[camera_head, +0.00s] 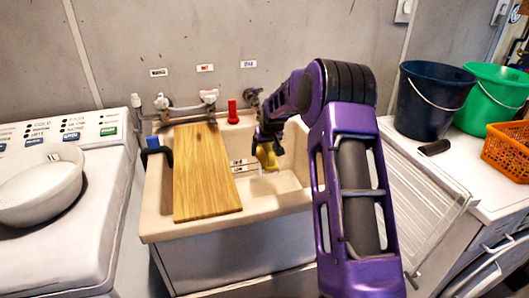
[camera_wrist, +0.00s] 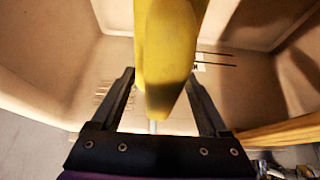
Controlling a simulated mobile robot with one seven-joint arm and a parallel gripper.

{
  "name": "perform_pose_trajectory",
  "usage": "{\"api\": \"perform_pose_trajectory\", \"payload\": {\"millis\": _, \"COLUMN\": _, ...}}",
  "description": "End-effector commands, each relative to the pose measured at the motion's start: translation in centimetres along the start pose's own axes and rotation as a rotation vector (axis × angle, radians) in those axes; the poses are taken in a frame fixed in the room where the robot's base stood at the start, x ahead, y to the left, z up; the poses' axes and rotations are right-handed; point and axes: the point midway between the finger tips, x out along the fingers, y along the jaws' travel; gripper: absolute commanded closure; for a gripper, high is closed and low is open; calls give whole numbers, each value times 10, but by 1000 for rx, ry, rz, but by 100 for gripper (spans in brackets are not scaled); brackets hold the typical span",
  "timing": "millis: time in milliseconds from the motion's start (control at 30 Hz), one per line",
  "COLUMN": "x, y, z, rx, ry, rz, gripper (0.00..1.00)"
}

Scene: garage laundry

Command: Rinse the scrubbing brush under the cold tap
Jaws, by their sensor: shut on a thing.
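My gripper (camera_head: 268,140) is over the right part of the cream sink (camera_head: 285,199). It is shut on a yellow thing (camera_head: 266,157), which looks like the scrubbing brush. In the wrist view the yellow thing (camera_wrist: 165,60) lies between the two dark fingers, long and smooth; I cannot make out its bristles. A grey tap (camera_head: 252,96) is on the wall behind the gripper, under a label with blue lettering (camera_head: 248,64). A pale streak shows below the yellow thing; I cannot tell whether it is water.
A wooden board (camera_head: 207,172) covers the sink's left part. Another tap with pale handles (camera_head: 209,97) and a red object (camera_head: 232,112) are behind it. A washer with a white bowl (camera_head: 40,187) stands left. Dark (camera_head: 430,100) and green (camera_head: 490,95) buckets and an orange basket (camera_head: 507,151) stand right.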

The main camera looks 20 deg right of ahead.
Motion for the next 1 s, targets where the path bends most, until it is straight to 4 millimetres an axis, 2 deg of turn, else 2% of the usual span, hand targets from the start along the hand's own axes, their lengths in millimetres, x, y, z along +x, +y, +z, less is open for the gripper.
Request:
{"api": "perform_pose_trajectory", "payload": {"millis": 600, "x": -25, "y": -6, "z": 41, "rx": 1, "ry": 1, "rz": 0, "gripper": 67}}
{"api": "perform_pose_trajectory", "payload": {"millis": 1000, "x": -26, "y": -6, "z": 45, "rx": 1, "ry": 1, "rz": 0, "gripper": 67}}
